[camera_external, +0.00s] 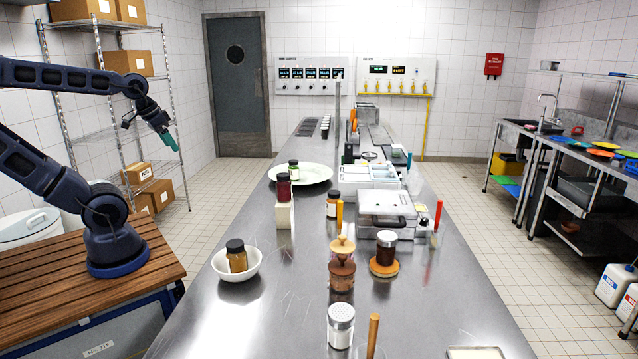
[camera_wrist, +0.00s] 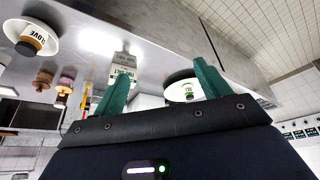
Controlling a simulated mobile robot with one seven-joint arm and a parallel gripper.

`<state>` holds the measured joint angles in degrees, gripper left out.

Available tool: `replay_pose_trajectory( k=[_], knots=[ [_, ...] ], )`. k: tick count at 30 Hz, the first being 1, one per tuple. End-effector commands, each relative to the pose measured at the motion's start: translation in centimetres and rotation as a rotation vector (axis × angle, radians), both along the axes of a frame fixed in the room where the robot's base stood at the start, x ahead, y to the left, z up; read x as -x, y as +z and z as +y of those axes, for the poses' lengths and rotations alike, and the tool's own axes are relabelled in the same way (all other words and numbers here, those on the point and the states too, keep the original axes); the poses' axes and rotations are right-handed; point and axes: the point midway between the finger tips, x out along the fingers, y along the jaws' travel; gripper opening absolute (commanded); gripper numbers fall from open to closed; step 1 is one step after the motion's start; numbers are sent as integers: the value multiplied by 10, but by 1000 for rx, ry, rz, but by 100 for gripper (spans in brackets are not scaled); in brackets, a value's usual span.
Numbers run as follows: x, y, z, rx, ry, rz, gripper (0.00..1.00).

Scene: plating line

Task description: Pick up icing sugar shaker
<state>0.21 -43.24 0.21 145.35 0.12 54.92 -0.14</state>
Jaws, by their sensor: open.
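A white shaker with a perforated silver lid (camera_external: 341,326), which looks like the icing sugar shaker, stands upright at the front of the steel counter (camera_external: 240,318). No label on it can be read. I cannot make it out in the wrist view. My gripper (camera_external: 170,138) is raised at the left, over the floor beyond the wooden table, far from the shaker. Its teal fingers are apart and empty in the wrist view (camera_wrist: 161,64).
A white bowl (camera_external: 221,262) holds a dark-lidded jar. Bare steel lies front left.

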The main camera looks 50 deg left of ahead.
Motion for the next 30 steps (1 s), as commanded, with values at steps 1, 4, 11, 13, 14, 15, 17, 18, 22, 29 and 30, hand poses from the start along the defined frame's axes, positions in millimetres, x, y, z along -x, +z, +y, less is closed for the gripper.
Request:
replay_pose_trajectory(
  k=[1, 4, 11, 13, 14, 15, 17, 18, 22, 29, 30],
  knots=[
    [0, 0, 0, 0, 0, 0, 78],
    [0, 0, 0, 0, 0, 0, 78],
    [-6, 2, -4, -4, -18, 2, 78],
    [-16, 6, -10, -12, -46, 4, 78],
    [-21, 7, -14, -16, -63, 5, 78],
    [-30, 10, -20, -23, -89, 7, 78],
    [-44, 13, -32, -33, -137, 10, 78],
    [-54, 16, -41, -40, -168, 11, 78],
    [-86, 22, -73, -61, -276, 13, 78],
    [-137, 24, -142, -91, -469, 14, 78],
    [-145, 23, -155, -95, -502, 14, 78]
  ],
)
